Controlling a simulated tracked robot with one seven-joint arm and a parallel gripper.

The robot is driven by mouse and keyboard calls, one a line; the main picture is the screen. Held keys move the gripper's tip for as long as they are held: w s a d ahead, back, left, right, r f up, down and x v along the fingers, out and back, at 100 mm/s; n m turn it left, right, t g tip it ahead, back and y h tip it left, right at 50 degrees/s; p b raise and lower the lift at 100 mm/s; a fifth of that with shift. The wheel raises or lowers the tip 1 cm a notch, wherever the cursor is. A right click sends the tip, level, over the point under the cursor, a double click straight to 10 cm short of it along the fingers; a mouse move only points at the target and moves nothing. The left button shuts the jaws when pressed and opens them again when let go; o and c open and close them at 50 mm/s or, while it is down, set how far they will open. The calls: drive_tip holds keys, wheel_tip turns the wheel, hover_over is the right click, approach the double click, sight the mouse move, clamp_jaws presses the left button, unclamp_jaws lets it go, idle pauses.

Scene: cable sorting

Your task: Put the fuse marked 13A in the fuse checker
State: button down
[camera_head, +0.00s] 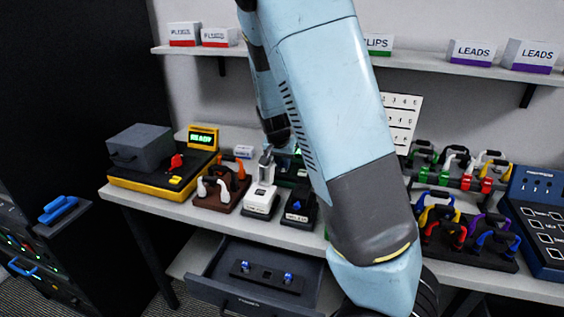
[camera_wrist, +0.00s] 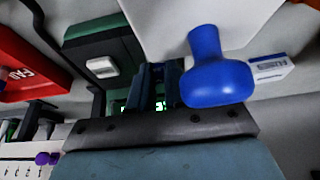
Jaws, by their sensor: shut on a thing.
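No 13A mark is legible. The gripper's dark wrist end (camera_head: 275,134) is above or close to a white bench unit (camera_head: 262,199) in the head view. I cannot read which unit is the fuse checker. Two more blue fuses (camera_head: 288,277) sit in a dark holder (camera_head: 267,285) in the open drawer (camera_head: 219,268), with an empty-looking middle place.
A yellow unit (camera_head: 130,184) with a READY display stands left. A brown rack (camera_head: 216,203) and a black unit (camera_head: 300,212) flank the white one. Racks of coloured leads (camera_head: 468,250) and a blue panel (camera_head: 538,215) fill the right.

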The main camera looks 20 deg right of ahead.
drive_tip(key=shift+c, duration=2.3)
unclamp_jaws()
drive_tip(key=shift+r, duration=4)
drive_tip(key=s+r+n, duration=0.2)
drive_tip(key=s+r, duration=0.3)
drive_tip(key=s, duration=0.5)
drive_tip(key=s+r+n+t+y, duration=0.1)
drive_tip(key=s+r, duration=0.4)
drive_tip(key=s, duration=0.6)
drive_tip(key=s+r+n+t+y, duration=0.1)
drive_tip(key=s+r+n, duration=0.2)
drive_tip(key=s+r, duration=0.3)
drive_tip(key=s, duration=0.4)
drive_tip(key=shift+s+n, duration=0.15)
drive_tip(key=shift+n, duration=0.25)
